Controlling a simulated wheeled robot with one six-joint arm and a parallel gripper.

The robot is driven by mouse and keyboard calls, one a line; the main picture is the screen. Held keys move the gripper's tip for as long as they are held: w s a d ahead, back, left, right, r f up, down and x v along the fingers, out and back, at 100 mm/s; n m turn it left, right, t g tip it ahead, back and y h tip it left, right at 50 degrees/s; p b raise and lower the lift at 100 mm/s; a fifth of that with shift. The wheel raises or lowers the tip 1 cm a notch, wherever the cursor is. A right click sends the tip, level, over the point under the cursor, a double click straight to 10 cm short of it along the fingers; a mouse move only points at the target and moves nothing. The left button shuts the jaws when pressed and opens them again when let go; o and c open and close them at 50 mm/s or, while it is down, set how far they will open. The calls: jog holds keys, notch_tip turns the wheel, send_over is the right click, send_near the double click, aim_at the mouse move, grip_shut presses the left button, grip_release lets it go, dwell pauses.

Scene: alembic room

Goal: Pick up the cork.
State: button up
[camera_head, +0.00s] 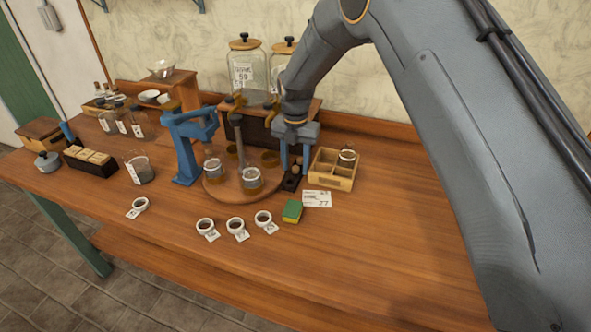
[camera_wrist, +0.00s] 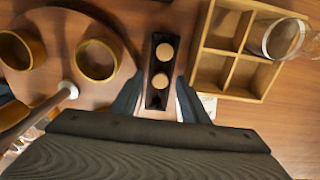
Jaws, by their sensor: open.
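Two round tan corks sit in a narrow black holder (camera_wrist: 157,101); in the wrist view one cork (camera_wrist: 164,52) is farther from my gripper and the other cork (camera_wrist: 160,81) is nearer. My gripper (camera_wrist: 158,103) is open and empty, its dark blue fingers on either side of the holder's near end. In the head view my gripper (camera_head: 295,162) points down over the black holder (camera_head: 291,184), and the fingers partly hide the corks. I cannot tell whether a finger touches the holder.
A wooden compartment box (camera_head: 331,182) with a glass jar (camera_head: 347,158) stands close on the right. A round wooden stand (camera_head: 225,195) with glass cups is close on the left. A green and yellow sponge (camera_head: 292,212) and a paper card (camera_head: 317,199) lie in front. The table's right side is clear.

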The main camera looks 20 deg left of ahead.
grip_shut()
jog(key=shift+r, duration=0.1)
dwell(0.3)
